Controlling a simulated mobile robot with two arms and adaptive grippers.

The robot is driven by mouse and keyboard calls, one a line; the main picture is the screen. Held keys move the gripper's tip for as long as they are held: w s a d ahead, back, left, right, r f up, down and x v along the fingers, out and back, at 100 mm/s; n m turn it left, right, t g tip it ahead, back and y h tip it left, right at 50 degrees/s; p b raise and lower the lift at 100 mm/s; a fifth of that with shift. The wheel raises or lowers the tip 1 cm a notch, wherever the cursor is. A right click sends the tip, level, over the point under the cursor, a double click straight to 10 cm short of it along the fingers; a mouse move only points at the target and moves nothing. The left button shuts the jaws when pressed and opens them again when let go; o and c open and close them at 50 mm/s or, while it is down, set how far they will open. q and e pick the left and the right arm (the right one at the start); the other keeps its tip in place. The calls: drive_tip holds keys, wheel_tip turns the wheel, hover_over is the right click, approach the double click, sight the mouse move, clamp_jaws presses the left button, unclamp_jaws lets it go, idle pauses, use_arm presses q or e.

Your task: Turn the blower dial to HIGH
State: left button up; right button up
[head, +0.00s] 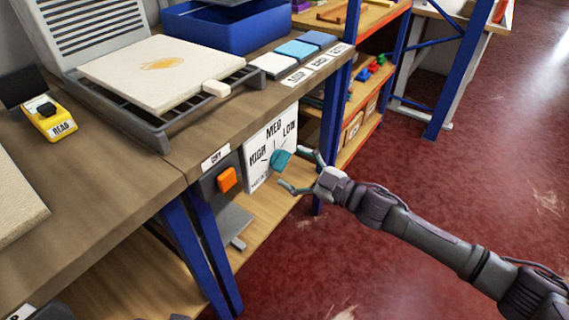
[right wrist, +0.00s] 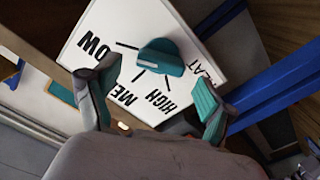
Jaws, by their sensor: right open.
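The teal blower dial (head: 280,160) sits on a white panel (head: 258,158) marked HIGH, MED and LOW, on the front of the bench. It also shows in the right wrist view (right wrist: 165,55), with a pale mark on its lower left side. Which setting it points at I cannot tell for sure. My right gripper (head: 299,170) is open in front of the dial, one finger above and one below it in the head view. In the right wrist view the gripper (right wrist: 154,76) has its fingers apart with the dial ahead between them, seemingly not touching it.
An orange switch (head: 227,179) under a DRY label is left of the panel. Above, the bench (head: 120,215) holds a pale slab (head: 150,72) on a grey rack, a yellow READ device (head: 50,118) and a blue bin (head: 222,28). Red floor is clear at right.

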sight(286, 163)
use_arm(q)
drive_tip(key=shift+v, duration=0.85)
use_arm(e)
drive_tip(key=shift+x, duration=1.55)
use_arm(q)
drive_tip(key=shift+w, duration=0.1)
drive_tip(key=shift+a, duration=0.1)
use_arm(e)
drive_tip(key=c, duration=1.2)
drive_tip(key=shift+o, duration=0.2)
